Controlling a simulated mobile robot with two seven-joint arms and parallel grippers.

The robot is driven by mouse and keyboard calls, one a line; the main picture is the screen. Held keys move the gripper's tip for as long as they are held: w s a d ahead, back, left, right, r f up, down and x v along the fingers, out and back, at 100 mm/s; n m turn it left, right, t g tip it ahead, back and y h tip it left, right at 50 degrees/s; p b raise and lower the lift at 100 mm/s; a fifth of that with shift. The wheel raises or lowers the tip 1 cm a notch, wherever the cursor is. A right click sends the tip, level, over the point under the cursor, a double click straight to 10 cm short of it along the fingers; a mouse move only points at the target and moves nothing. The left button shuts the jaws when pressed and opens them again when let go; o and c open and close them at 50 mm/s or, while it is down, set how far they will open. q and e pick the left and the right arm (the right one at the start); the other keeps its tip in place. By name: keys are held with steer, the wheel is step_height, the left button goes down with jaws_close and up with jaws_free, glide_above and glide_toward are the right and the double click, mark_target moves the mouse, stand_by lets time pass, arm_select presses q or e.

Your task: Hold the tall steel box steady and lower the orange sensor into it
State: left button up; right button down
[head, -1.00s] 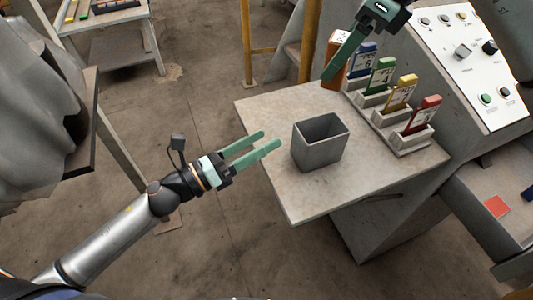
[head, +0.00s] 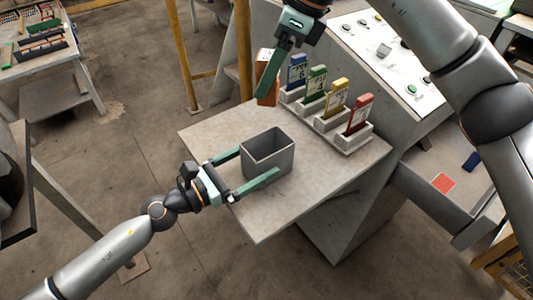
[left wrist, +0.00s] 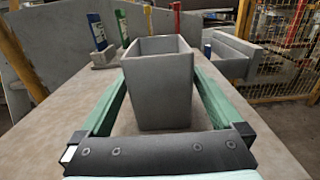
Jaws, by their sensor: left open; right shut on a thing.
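The tall steel box (head: 268,158) is grey, open-topped and upright on the table. It also shows in the left wrist view (left wrist: 160,88), between my green fingers. My left gripper (head: 253,166) is open, with one finger on each side of the box; I cannot tell whether either finger touches it. My right gripper (head: 266,98) is shut on the orange sensor (head: 267,70), above the back left part of the table, behind the box and apart from it. The gripper's finger hides part of the sensor.
A rack (head: 340,132) with blue, green, yellow and red cards stands at the table's back right, behind the box. A sloped control panel (head: 385,55) rises beyond it. The front of the table (head: 262,222) is bare.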

mark_target(284, 146)
arm_select(q)
steer(key=shift+x, duration=1.7)
steer(key=shift+c, duration=0.4)
steer(key=c, duration=1.5)
arm_select(e)
step_height(284, 146, down, 4)
steer(key=m+t, duration=0.1)
steer(key=m, duration=0.3)
steer(key=shift+f+m+t+h, duration=0.15)
steer(key=shift+m+t+h, duration=0.25)
steer(key=shift+f+m+t, duration=0.3)
steer(key=shift+f+m, duration=0.45)
steer(key=shift+m, duration=0.15)
steer(key=shift+f, duration=1.9)
